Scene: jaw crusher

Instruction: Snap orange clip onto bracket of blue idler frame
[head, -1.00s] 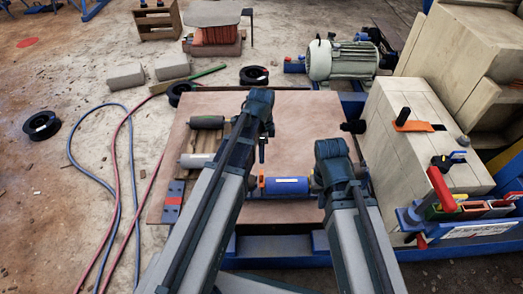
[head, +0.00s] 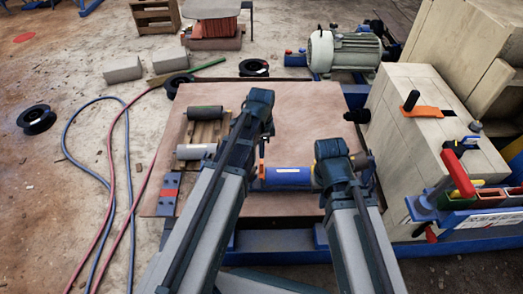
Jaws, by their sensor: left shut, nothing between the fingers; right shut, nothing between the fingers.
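A blue roller (head: 287,176), likely the idler, lies across the front of the brown board. A small orange piece (head: 262,171) stands upright at its left end; I cannot tell whether it is the clip or part of the frame. A yellowish end piece (head: 366,161) shows at the roller's right end. My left gripper (head: 266,132) is shut and empty, above the board and behind the orange piece. My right gripper (head: 334,158) is shut and empty over the roller's right part; its fingers are mostly hidden by its wrist. The bracket is not clearly visible.
The brown board (head: 300,110) has free room behind my grippers. Two dark and grey rollers (head: 196,151) lie at its left. A pale block (head: 420,150) with an orange-handled tool (head: 415,111) and a blue tool rack (head: 470,210) stand right. Hoses (head: 110,180) cross the left floor.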

